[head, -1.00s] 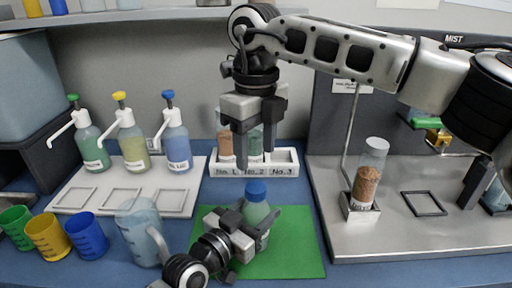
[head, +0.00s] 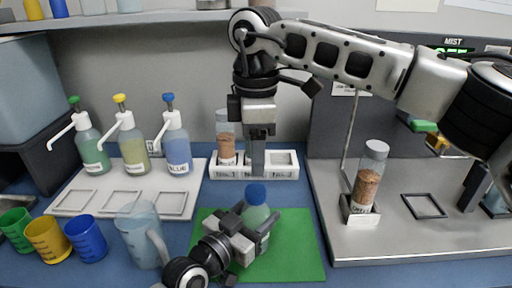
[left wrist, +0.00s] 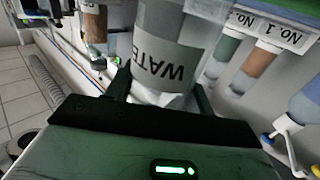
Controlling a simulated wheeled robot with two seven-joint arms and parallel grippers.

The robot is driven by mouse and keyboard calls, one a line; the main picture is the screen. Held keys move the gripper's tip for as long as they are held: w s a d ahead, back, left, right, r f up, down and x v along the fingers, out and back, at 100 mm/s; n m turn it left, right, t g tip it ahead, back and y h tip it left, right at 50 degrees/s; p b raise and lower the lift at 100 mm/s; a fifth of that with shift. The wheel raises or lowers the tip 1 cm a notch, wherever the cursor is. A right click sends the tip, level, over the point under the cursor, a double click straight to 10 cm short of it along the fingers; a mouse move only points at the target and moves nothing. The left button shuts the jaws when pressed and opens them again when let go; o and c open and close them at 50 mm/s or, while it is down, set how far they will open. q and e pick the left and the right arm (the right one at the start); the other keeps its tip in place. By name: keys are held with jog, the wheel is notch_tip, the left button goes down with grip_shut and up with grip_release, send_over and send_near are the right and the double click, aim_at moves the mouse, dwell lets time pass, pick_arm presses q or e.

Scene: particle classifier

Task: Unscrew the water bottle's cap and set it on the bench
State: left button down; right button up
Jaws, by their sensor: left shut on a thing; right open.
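The water bottle (head: 257,217) stands upright on the green mat (head: 290,262), with its blue cap (head: 256,193) on top. My left gripper (head: 256,238) is shut around the bottle's body from the front. In the left wrist view, the bottle (left wrist: 170,50) with its "WATER" label sits between the fingers. My right gripper (head: 257,168) points down above the cap, open and empty. It is seen edge-on, with a small gap between its fingertips and the cap.
A white rack (head: 285,172) with labelled vials stands behind the bottle. Pump bottles (head: 178,152) stand on a white tray at left. A clear jug (head: 138,232) and coloured cups (head: 86,237) are front left. A steel tray (head: 400,240) with a vial is at right. Blue bench shows between them.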

aim_at(256, 189)
jog(key=shift+m, duration=0.4)
jog(key=shift+f, duration=0.3)
notch_tip(256, 189, down, 8)
jog(key=shift+r, duration=0.25)
